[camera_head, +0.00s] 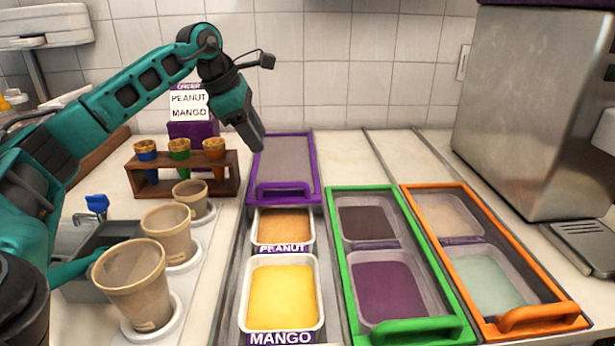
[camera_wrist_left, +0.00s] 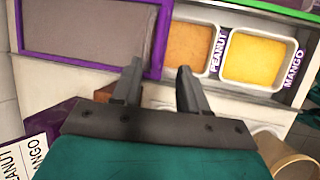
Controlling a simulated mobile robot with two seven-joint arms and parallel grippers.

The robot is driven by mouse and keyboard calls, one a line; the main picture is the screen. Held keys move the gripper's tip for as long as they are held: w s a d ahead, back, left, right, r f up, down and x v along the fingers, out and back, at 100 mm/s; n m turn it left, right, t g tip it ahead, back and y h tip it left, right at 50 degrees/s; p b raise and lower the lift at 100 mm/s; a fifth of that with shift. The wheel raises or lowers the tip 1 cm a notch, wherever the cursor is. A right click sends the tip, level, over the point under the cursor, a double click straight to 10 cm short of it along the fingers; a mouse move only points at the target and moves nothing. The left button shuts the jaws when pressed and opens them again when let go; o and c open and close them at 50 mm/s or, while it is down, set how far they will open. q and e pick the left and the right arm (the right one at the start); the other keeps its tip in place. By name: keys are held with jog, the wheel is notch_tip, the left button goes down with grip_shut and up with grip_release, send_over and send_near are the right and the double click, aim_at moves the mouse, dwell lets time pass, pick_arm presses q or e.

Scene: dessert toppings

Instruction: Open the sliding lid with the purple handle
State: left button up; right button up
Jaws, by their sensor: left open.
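The purple-framed sliding lid (camera_head: 312,175) lies at the back of the left bin, with its purple handle (camera_head: 284,189) at the near end. The peanut tub (camera_head: 283,226) and mango tub (camera_head: 283,295) in front of it are uncovered. In the left wrist view the lid (camera_wrist_left: 85,35) fills the upper left, beside the peanut tub (camera_wrist_left: 190,50) and mango tub (camera_wrist_left: 256,58). My left gripper (camera_head: 256,143) is open and empty, over the far left edge of the lid. Its parted fingers (camera_wrist_left: 160,72) show in the wrist view, apart from the handle. My right gripper is not visible.
A green-framed lid (camera_head: 337,250) and an orange-framed lid (camera_head: 445,215) cover bins to the right. A wooden cone rack (camera_head: 230,186), several cups (camera_head: 135,285) and an order sign (camera_head: 189,105) stand left. A steel machine (camera_head: 530,110) stands back right.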

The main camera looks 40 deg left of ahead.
aim_at(281, 184)
pick_arm(q)
jog(key=b+x, duration=0.1)
jog(key=x, duration=1.2)
jog(key=shift+a+b, duration=0.1)
jog(key=shift+b, duration=0.25)
grip_shut()
